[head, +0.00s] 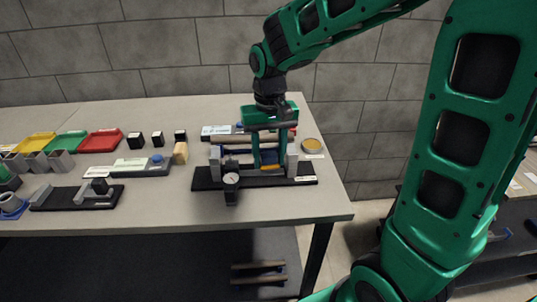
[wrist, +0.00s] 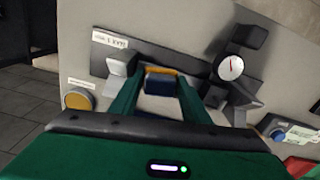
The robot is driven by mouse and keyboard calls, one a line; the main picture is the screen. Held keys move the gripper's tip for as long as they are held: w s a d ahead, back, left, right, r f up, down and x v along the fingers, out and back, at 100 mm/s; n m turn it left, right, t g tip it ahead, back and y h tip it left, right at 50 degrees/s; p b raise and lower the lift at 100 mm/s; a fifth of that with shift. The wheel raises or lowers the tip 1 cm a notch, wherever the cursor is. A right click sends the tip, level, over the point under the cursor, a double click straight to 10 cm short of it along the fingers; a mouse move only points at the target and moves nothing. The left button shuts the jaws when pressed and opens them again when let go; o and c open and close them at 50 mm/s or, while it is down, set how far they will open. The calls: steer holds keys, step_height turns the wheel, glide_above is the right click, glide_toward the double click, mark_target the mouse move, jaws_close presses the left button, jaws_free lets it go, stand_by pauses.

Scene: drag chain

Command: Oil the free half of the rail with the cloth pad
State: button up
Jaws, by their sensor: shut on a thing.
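My gripper (head: 269,166) reaches down over the fixture near the right end of the table. In the wrist view its two green fingers (wrist: 161,76) are closed on a dark blue block with an orange-yellow edge, which I take to be the cloth pad (wrist: 160,83). The pad also shows orange between the fingers in the head view (head: 273,168). The fixture has a long black base (head: 210,184), grey end blocks and a dial gauge (head: 231,179). The rail is largely hidden by my gripper, and I cannot tell whether the pad touches it.
A round yellow-topped tin (head: 312,145) stands right of the fixture, near the table's edge. Red (head: 101,141), green and yellow trays stand farther left. The table's front strip (head: 170,212) is clear.

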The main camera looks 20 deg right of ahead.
mark_target(258, 172)
steer(key=shift+f, duration=0.95)
stand_by(0.5)
steer(key=shift+s+d+r, duration=0.1)
steer(key=shift+s+d, duration=0.1)
steer(key=shift+d, duration=0.6)
steer(key=shift+w+a+r, duration=0.1)
steer(key=shift+w+a, duration=0.1)
steer(key=shift+a, duration=0.5)
steer(key=shift+w+a+f, duration=0.1)
steer(key=shift+w+a, duration=0.15)
steer(key=shift+a, duration=0.5)
steer(key=shift+w+a+r, duration=0.1)
steer(key=shift+w+a, duration=0.1)
steer(key=shift+a, duration=0.5)
steer(key=shift+s+d, duration=0.25)
steer(key=shift+d, duration=0.5)
steer(key=shift+s+d, duration=0.2)
steer(key=shift+d, duration=0.5)
steer(key=shift+s+d, duration=0.25)
steer(key=shift+d, duration=0.5)
steer(key=shift+w+a, duration=0.25)
steer(key=shift+a, duration=0.5)
steer(key=shift+w+a, duration=0.2)
steer(key=shift+a, duration=0.55)
steer(key=shift+w+a, duration=0.25)
steer(key=shift+a, duration=0.5)
steer(key=shift+r, duration=0.1)
steer(key=shift+r, duration=2.95)
